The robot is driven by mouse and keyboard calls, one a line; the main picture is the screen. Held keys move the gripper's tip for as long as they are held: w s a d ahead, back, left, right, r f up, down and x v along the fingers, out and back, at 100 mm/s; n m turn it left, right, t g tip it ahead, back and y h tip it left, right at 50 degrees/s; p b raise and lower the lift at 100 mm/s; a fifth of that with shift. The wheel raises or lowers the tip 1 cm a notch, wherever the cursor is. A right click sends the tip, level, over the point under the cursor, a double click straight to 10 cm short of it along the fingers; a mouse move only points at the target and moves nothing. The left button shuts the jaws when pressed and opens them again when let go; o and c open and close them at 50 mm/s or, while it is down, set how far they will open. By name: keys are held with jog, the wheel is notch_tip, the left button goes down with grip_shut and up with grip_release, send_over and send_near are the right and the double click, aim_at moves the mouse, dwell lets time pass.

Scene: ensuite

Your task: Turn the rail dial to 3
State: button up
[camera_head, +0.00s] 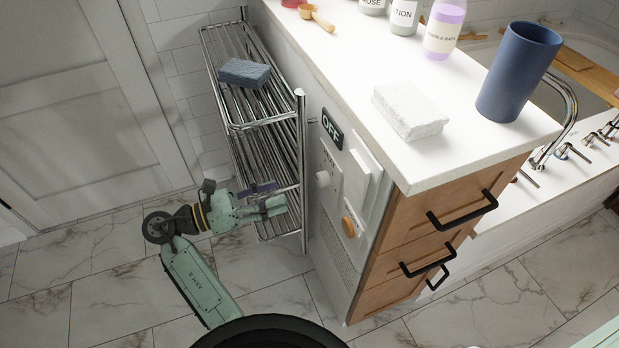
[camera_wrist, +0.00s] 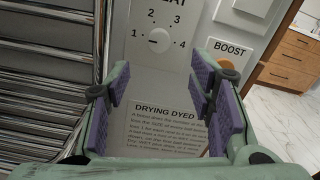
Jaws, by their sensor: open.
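The rail dial is a round white knob (camera_wrist: 159,40) on a white panel, with the numbers 1 to 4 around it in the wrist view. A small dark mark on its left side seems to face 1, but the knob is small in view. It also shows in the head view as a white knob (camera_head: 322,179) on the cabinet's side. My gripper (camera_head: 278,205) is open and empty, left of the panel and apart from it. In the wrist view my gripper's purple-padded fingers (camera_wrist: 160,95) are spread below the dial.
An orange BOOST button (camera_head: 348,227) and a white plate (camera_head: 364,183) sit right of the dial. An OFF sign (camera_head: 331,128) is above. A chrome rack (camera_head: 303,150) stands close on the left, with a blue folded cloth (camera_head: 244,72). A printed notice (camera_wrist: 165,128) is below the dial.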

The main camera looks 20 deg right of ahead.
aim_at(319, 181)
jog(key=d, duration=1)
jog(key=shift+w+d+p, duration=0.15)
jog(key=shift+w+p, duration=0.05)
jog(key=shift+p, duration=0.15)
jog(key=c, duration=1.2)
jog(key=shift+o, duration=0.2)
